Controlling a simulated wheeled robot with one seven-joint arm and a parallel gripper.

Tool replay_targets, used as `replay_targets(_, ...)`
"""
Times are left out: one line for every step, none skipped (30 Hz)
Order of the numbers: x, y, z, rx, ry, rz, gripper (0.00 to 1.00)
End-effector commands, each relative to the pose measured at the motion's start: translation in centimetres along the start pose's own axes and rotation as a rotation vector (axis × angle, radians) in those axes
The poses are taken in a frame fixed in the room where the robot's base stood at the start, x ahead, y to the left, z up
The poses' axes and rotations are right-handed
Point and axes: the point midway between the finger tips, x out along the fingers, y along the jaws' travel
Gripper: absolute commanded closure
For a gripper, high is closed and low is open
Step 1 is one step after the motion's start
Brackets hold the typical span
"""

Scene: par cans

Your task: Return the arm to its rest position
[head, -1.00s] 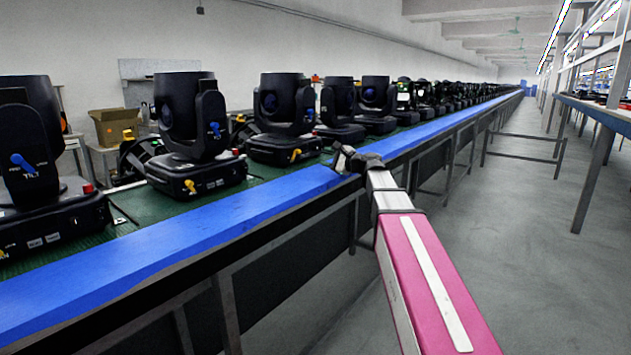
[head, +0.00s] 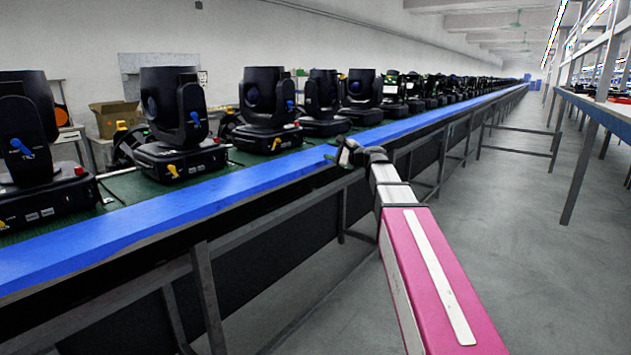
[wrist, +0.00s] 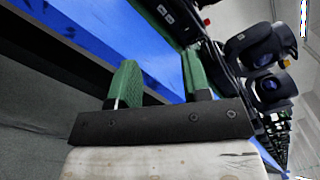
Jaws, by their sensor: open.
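My arm (head: 430,270), with a pink and white cover, reaches forward from the lower right in the head view. My gripper (head: 345,150) is at its far end, by the blue edge of the bench in that view. In the wrist view my gripper (wrist: 160,85) shows two green fingers standing well apart, with nothing between them. The blue bench edge (wrist: 140,35) lies beyond the fingers. I cannot tell how far the fingers are from it.
A long bench with a blue edge (head: 200,212) carries a row of black stage lights (head: 176,125). A cardboard box (head: 112,117) stands behind. Open grey floor (head: 520,220) lies to the right, with a blue-edged shelf (head: 600,112) beyond it.

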Motion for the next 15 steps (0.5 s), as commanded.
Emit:
replay_targets(0.0,0.3,-0.1,-0.004,0.002,0.005,0.56)
replay_targets(-0.1,0.8,-0.2,-0.013,0.008,0.016,0.56)
replay_targets(-0.2,1.3,-0.4,-0.024,0.014,0.028,0.56)
replay_targets(-0.3,1.7,-0.5,-0.032,0.018,0.037,0.56)
replay_targets(-0.3,2.1,-0.7,-0.041,0.023,0.047,0.56)
replay_targets(-0.5,2.7,-0.9,-0.053,0.028,0.06,0.56)
replay_targets(-0.5,3.1,-1.0,-0.062,0.032,0.07,0.56)
replay_targets(-0.6,3.7,-1.2,-0.073,0.037,0.083,0.56)
replay_targets(-0.7,4.4,-1.4,-0.085,0.043,0.098,0.56)
replay_targets(-0.8,4.9,-1.6,-0.096,0.049,0.112,0.56)
replay_targets(-1.0,5.5,-1.8,-0.108,0.054,0.125,0.56)
replay_targets(-1.2,6.3,-2.0,-0.126,0.061,0.145,0.56)
replay_targets(-1.3,7.0,-2.2,-0.139,0.067,0.162,0.56)
replay_targets(-1.5,7.8,-2.5,-0.153,0.074,0.18,0.56)
replay_targets(-1.8,8.8,-2.8,-0.174,0.082,0.206,0.56)
